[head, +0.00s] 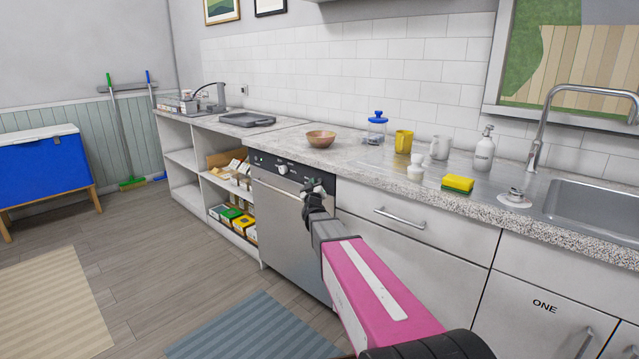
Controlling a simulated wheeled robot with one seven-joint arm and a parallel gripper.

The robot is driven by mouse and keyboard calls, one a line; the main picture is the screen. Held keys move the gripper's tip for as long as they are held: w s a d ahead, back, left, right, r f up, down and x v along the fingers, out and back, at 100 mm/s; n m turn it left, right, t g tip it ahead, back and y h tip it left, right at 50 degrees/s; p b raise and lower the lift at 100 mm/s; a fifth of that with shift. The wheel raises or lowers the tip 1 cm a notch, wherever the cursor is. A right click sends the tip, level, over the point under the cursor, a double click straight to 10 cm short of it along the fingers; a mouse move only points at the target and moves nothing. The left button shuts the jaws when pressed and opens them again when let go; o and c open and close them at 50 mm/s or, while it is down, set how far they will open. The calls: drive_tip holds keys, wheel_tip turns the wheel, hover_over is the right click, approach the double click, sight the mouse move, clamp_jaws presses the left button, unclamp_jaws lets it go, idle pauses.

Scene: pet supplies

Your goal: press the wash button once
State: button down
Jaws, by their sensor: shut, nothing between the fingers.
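The grey dishwasher (288,228) stands under the counter, left of the drawers. A dark control panel (268,163) runs along its top edge, with a pale round knob (282,169) and small marks or controls. I cannot tell which of these is the wash button; they are too small to read. My gripper (312,186) is shut and empty, in front of the panel's right end. It hides that end of the panel, and I cannot tell whether it touches. My pink and grey arm reaches up to it from the lower right.
The granite counter (345,160) above holds a wooden bowl (321,139), a blue-lidded jar (377,128), a yellow mug (403,141) and a sponge (457,184). A drawer handle (399,218) sticks out to the right. Open shelves (196,187) stand left. The wooden floor in front is clear apart from rugs.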

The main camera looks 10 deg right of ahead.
drive_tip(key=shift+d, duration=0.1)
idle(0.3)
drive_tip(key=shift+w+d, duration=0.25)
drive_tip(key=shift+d, duration=0.05)
drive_tip(key=shift+w+d, duration=0.25)
drive_tip(key=shift+d, duration=0.05)
idle(0.9)
drive_tip(key=shift+a, duration=0.1)
drive_tip(key=shift+s+a, duration=0.5)
drive_tip(key=shift+a, duration=0.1)
drive_tip(key=shift+s+a, duration=0.1)
drive_tip(key=s+a, duration=0.1)
drive_tip(key=a, duration=0.1)
drive_tip(key=s+a, duration=0.1)
drive_tip(key=shift+s+a, duration=0.4)
idle(0.3)
idle(0.5)
